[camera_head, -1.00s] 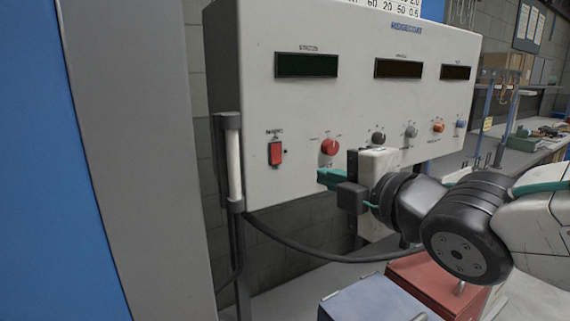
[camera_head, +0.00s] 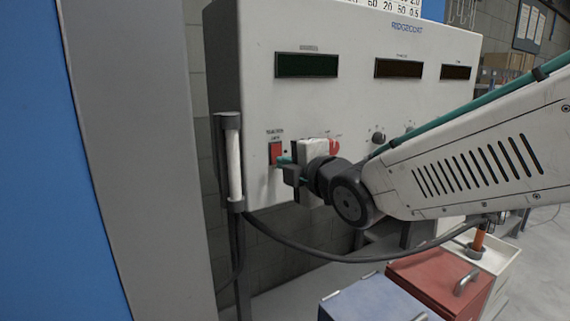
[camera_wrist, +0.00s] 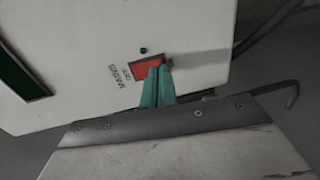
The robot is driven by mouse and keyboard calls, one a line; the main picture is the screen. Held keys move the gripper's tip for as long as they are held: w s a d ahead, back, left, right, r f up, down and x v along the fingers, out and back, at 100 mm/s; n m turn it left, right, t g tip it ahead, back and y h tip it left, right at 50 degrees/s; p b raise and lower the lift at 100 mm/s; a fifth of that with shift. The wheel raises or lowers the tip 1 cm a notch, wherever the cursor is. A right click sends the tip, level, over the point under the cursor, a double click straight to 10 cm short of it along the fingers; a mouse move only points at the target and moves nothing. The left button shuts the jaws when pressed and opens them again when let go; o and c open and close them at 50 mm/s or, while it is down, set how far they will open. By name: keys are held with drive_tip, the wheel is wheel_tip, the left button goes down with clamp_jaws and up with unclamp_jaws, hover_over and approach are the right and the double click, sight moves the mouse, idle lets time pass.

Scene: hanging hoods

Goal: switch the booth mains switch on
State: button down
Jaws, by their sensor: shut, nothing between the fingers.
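The mains switch (camera_head: 275,153) is a red rocker in a dark frame at the lower left of the white control panel (camera_head: 350,110). In the wrist view the fingertips (camera_wrist: 158,80) overlap part of the rocker. I cannot tell whether they touch it. The finger tips hide part of the switch.
A red knob (camera_head: 334,147) sits just right of my gripper, partly hidden. Dark displays (camera_head: 306,65) are above. A white vertical handle (camera_head: 234,165) is at the panel's left edge. A cable (camera_head: 300,252) hangs below, over blue (camera_head: 375,302) and red (camera_head: 440,280) boxes.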

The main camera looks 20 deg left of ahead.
drive_tip(key=shift+w+a, duration=0.15)
drive_tip(key=shift+w+a, duration=0.1)
drive_tip(key=shift+a, duration=0.05)
idle(0.4)
drive_tip(key=s+d+f, duration=0.1)
drive_tip(key=s+d, duration=0.8)
drive_tip(key=d, duration=0.1)
drive_tip(key=shift+d+f, duration=0.3)
drive_tip(key=shift+f, duration=0.1)
